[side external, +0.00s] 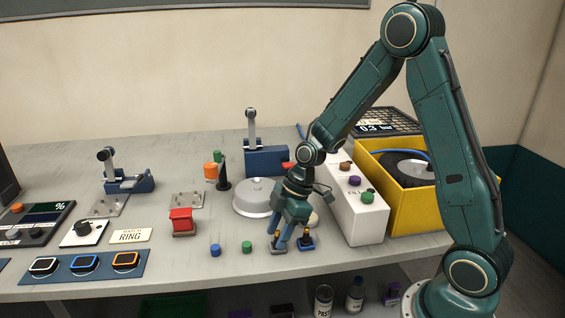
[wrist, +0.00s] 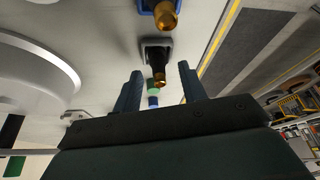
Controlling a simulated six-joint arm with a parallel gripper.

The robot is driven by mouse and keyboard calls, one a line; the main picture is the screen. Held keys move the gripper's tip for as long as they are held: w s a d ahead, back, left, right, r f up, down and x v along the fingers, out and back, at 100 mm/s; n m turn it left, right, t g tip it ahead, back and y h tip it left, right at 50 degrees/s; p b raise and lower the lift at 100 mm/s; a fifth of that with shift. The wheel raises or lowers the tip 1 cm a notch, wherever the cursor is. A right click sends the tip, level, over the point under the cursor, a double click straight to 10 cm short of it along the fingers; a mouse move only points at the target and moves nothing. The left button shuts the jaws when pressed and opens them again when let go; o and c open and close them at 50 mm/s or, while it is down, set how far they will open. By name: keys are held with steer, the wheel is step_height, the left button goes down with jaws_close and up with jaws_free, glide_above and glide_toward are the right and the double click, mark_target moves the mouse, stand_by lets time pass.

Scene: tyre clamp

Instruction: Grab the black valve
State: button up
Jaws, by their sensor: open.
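The black valve (wrist: 153,62), a dark piece with a gold tip on a grey base, stands ahead of my gripper (wrist: 160,72) in the wrist view. It lines up with the gap between the two fingers, which are open and empty. Whether the fingertips reach beside it I cannot tell. A similar valve on a blue base (wrist: 163,14) stands beyond it. In the side view my gripper (side external: 292,240) points down near the front of the bench, and the black valve (side external: 278,249) is partly hidden at the fingers.
A white box (side external: 357,218) with coloured knobs and a yellow crate (side external: 408,213) stand to the right. A round grey disc (side external: 247,202) lies behind left of my gripper. Blue (side external: 215,250) and green (side external: 247,247) caps are just left. The bench front edge is close.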

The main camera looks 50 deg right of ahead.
steer(key=shift+a+f, duration=0.1)
steer(key=shift+f, duration=0.2)
jaws_close()
